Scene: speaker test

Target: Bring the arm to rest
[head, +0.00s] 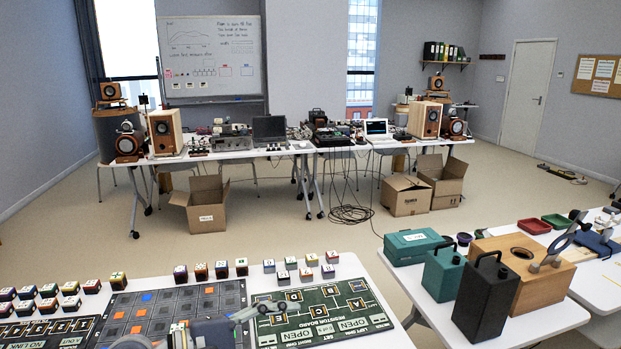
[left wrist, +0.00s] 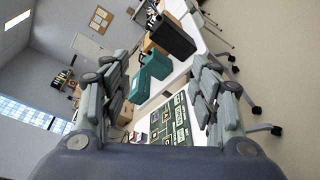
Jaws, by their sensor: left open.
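My left gripper (head: 207,325) shows at the bottom edge of the head view, over the front table, partly cut off. In the left wrist view its two grey fingers (left wrist: 160,88) stand wide apart with nothing between them close up.
The right table (head: 540,318) holds teal boxes (head: 444,272), a black box (head: 482,305) and a wooden box (head: 540,285). Open cartons (head: 201,206) stand on the floor.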

